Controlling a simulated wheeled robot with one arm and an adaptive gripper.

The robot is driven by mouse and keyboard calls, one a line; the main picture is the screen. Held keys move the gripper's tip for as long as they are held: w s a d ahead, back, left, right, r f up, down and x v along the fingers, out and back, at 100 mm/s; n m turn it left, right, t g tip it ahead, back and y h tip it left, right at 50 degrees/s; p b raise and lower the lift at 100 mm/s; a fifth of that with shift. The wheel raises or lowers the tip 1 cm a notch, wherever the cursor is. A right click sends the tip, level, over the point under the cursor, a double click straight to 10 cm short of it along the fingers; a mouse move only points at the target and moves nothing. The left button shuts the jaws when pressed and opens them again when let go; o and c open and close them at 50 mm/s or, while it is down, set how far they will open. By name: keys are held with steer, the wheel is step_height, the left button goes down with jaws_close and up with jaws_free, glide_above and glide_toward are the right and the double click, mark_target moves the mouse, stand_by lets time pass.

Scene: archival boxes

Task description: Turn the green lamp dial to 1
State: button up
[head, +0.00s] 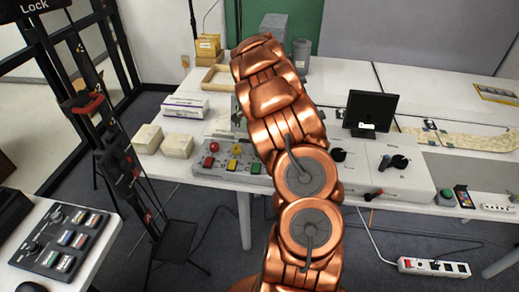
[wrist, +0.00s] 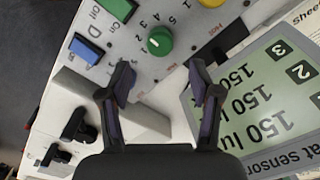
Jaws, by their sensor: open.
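The green lamp dial (wrist: 160,40) is a round knob on a light grey panel (wrist: 185,35) in the wrist view. Its small white mark faces left, towards the printed 2 and the area below it.
A green screen (wrist: 255,105) beside the right finger shows several "150 lu" readings. A blue button (wrist: 84,48) and a green button (wrist: 120,9) lie left of the dial. Black switches (wrist: 78,125) are lower left. A black monitor (head: 370,108) stands right of my arm.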

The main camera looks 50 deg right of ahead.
step_height(320, 180, down, 7)
steer(key=shift+f+p, duration=0.15)
steer(key=shift+p, duration=1)
steer(key=c, duration=1.1)
steer(key=shift+f+b, duration=0.1)
steer(key=shift+b, duration=0.3)
steer(key=shift+c, duration=0.2)
